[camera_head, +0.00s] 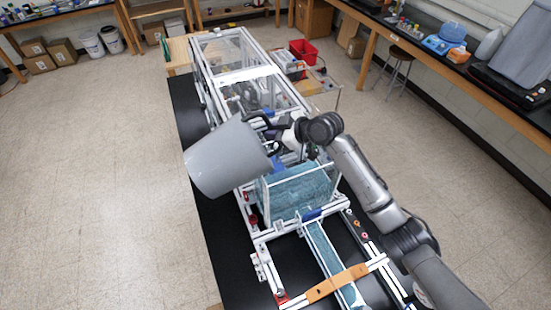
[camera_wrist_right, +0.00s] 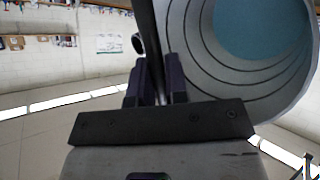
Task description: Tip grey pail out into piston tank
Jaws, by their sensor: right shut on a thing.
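The grey pail (camera_head: 225,160) is held in the air, tilted on its side, at the left side of the piston tank. The wrist view looks into the pail (camera_wrist_right: 195,30), with ringed inner walls and a blue-green surface deep inside. My right gripper (camera_head: 279,132) is shut on the pail's dark handle, which shows between the fingers in the wrist view (camera_wrist_right: 158,85). The piston tank (camera_head: 300,190) is clear-walled with blue-green water in it, below and to the right of the pail. My left gripper is out of view.
The white extrusion frame (camera_head: 240,76) with clear panels stands on a black table (camera_head: 215,225). A narrow water channel (camera_head: 328,255) with an orange strap (camera_head: 337,283) runs toward the front. A red bin (camera_head: 303,52) stands behind. Open floor lies left.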

